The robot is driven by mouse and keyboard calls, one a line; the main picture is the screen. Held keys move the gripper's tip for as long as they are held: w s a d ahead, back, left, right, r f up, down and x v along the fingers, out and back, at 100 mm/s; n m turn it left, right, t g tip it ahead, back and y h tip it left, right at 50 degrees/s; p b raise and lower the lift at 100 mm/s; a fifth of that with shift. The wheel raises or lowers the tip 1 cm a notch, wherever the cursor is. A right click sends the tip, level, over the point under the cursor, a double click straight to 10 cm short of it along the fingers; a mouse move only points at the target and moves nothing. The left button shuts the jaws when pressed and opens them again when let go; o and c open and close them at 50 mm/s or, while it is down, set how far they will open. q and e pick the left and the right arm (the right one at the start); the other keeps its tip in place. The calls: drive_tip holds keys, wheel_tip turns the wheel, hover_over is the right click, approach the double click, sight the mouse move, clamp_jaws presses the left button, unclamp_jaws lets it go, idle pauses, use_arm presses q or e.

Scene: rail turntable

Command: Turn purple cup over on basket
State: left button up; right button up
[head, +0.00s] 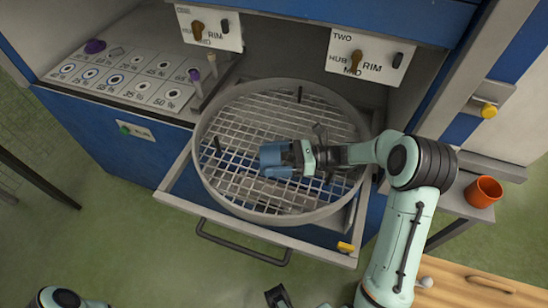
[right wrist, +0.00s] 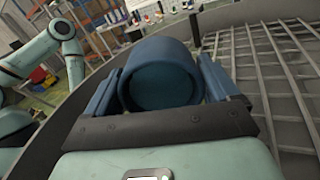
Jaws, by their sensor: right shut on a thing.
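A dark blue cup (right wrist: 162,75) is held between the two blue fingers of my right gripper (head: 284,158). No clearly purple cup shows. One round end of the cup faces the right wrist camera; I cannot tell whether it is the mouth or a recessed base. In the head view the cup (head: 275,160) is over the middle of the round wire-mesh basket (head: 205,180). I cannot tell whether it touches the mesh. A dark part (head: 278,295) at the bottom edge may be my left gripper; its fingers cannot be made out.
The basket sits in a pulled-out drawer with a dark handle (head: 243,243). Two panels with knobs, one marked TWO (head: 372,55), hang behind. A board with round symbols (head: 115,78) is at the left. An orange cup (head: 483,191) stands on a side shelf at the right.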

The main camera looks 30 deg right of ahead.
sight(273, 152)
drive_tip(key=shift+s+f, duration=0.15)
drive_tip(key=shift+f, duration=0.35)
drive_tip(key=shift+s+f, duration=0.15)
drive_tip(key=shift+f, duration=0.35)
drive_tip(key=o, duration=0.9)
drive_tip(key=shift+r, duration=0.3)
drive_tip(key=r+p, duration=0.1)
drive_tip(key=r, duration=0.9)
drive_tip(key=r+p, duration=0.1)
drive_tip(key=r, duration=1)
drive_tip(key=shift+w+a+r+p, duration=0.1)
drive_tip(key=shift+w+r+p, duration=0.15)
drive_tip(key=shift+p, duration=0.1)
drive_tip(key=shift+f, duration=0.1)
